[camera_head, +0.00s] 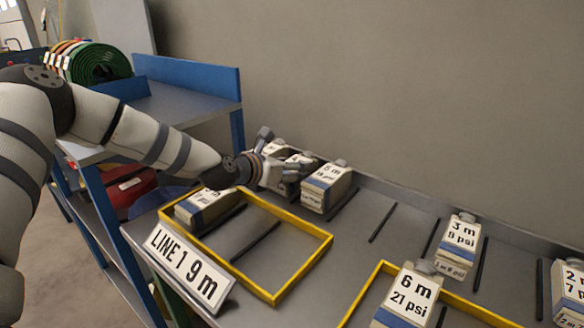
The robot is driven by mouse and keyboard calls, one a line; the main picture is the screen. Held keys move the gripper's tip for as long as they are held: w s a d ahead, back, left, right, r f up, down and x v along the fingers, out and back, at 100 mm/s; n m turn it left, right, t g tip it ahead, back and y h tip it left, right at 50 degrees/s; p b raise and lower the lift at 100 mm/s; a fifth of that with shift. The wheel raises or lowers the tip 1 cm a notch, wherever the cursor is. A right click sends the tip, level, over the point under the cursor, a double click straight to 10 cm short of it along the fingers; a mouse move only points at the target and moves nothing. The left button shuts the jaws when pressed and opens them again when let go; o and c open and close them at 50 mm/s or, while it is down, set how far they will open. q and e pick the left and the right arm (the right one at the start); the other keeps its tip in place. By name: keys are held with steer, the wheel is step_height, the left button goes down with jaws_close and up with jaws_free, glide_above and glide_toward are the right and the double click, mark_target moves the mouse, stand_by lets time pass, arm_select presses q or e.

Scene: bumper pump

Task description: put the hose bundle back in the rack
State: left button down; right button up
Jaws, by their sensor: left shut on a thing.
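White-and-blue labelled bundles stand on the grey bench. My left gripper (288,170) is at the back row, shut on a labelled bundle (299,159) that its fingers partly hide. I cannot tell whether that bundle touches the bench. Right beside it stands another bundle (326,186), marked "5 m" or similar. The back row has thin black dividers (383,222) with an empty slot between some of them. A bundle (205,208) stands inside the left yellow frame (275,297), behind the sign "LINE 1 9 m" (187,268). My right gripper is not in view.
A "6 m 21 psi" bundle (406,297) stands at a second yellow frame (370,293). A "3 m 9 psi" bundle (458,245) and a cut-off bundle (568,292) are at the right. Coloured hose coils (98,64) sit on the blue shelf unit (190,72) at the left.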

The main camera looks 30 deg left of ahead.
arm_select(q)
steer(key=c, duration=0.8)
jaws_free()
steer(key=shift+s, duration=0.1)
steer(key=shift+o, duration=0.2)
steer(key=shift+r, duration=0.3)
steer(key=p+v, duration=0.4)
steer(key=v, duration=0.7)
steer(key=shift+s+r, duration=0.1)
steer(key=shift+r, duration=0.15)
steer(key=shift+s+f, duration=0.3)
steer(key=shift+s, duration=0.05)
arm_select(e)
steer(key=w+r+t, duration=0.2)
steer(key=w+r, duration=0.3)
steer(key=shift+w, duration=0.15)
